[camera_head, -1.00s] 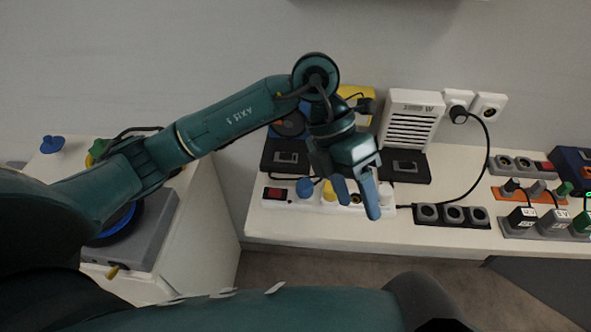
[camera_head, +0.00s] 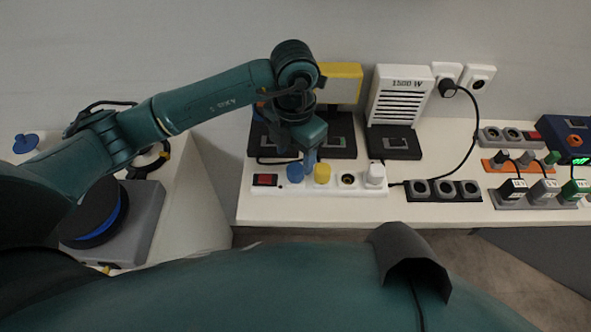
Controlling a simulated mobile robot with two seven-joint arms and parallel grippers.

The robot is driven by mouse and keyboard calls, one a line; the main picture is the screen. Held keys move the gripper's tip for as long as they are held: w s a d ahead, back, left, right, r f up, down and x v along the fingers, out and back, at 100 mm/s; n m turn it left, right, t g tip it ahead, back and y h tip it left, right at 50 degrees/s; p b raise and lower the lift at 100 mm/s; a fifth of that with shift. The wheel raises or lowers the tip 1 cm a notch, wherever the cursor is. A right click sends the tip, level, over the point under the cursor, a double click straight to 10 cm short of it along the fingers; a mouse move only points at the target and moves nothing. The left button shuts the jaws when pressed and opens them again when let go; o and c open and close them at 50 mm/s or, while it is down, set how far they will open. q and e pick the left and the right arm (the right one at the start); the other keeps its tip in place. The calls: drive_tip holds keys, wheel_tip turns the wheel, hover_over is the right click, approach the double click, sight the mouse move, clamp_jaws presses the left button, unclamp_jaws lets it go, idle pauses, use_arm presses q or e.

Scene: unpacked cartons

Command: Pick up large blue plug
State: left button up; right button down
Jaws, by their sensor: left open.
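A blue plug (camera_head: 295,173) stands upright in the white power strip (camera_head: 335,190), near the strip's red switch (camera_head: 265,180). A yellow plug (camera_head: 322,173) stands just to its right. My left gripper (camera_head: 309,160) points down over the strip, with its fingertips beside or behind the blue plug; I cannot tell if they touch it. The gap between the fingers is hard to see, and the gripper holds nothing visible. Another blue piece (camera_head: 25,143) lies on the left cabinet. My right gripper is not in view.
A white plug (camera_head: 376,175) sits at the strip's right end, with a dark three-socket block (camera_head: 443,191) beyond. A white heater (camera_head: 399,98) and a yellow box (camera_head: 341,84) stand behind. Plugs crowd the right side. The table's front edge is bare.

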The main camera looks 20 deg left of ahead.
sight(295, 168)
use_arm(q)
wheel_tip(295, 168, down, 4)
drive_tip(key=shift+s+d+f+p, duration=0.1)
drive_tip(key=shift+s+p, duration=0.05)
drive_tip(key=shift+p, duration=0.15)
drive_tip(key=shift+c, duration=0.4)
clamp_jaws()
